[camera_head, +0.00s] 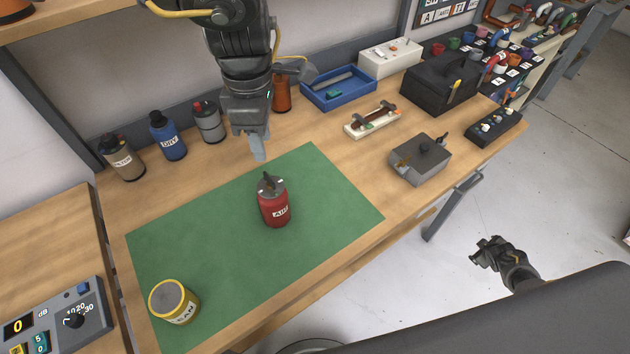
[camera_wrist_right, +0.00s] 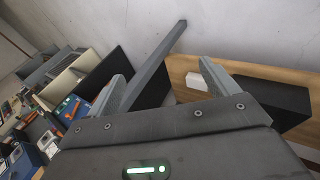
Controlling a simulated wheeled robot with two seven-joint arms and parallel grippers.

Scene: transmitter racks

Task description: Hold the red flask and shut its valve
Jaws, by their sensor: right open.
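The red flask (camera_head: 273,207) stands upright on the green mat (camera_head: 335,200) in the head view, with a white label in front. Its dark valve (camera_head: 268,181) is on top; I cannot tell its setting for sure. My left gripper (camera_head: 257,152) hangs over the bench behind the flask, pointing down and apart from it. Its fingers are seen edge-on, so their gap is unclear. My right gripper (camera_head: 484,252) is off to the right, beyond the bench edge, above the floor. In the right wrist view its two fingers (camera_wrist_right: 163,82) are spread with nothing between them.
A yellow can (camera_head: 174,301) stands at the mat's near left corner. Brown, blue and grey flasks (camera_head: 168,137) line the back left. A blue tray (camera_head: 338,90), a grey box (camera_head: 420,160) and a black toolbox (camera_head: 441,82) occupy the right. The mat around the flask is clear.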

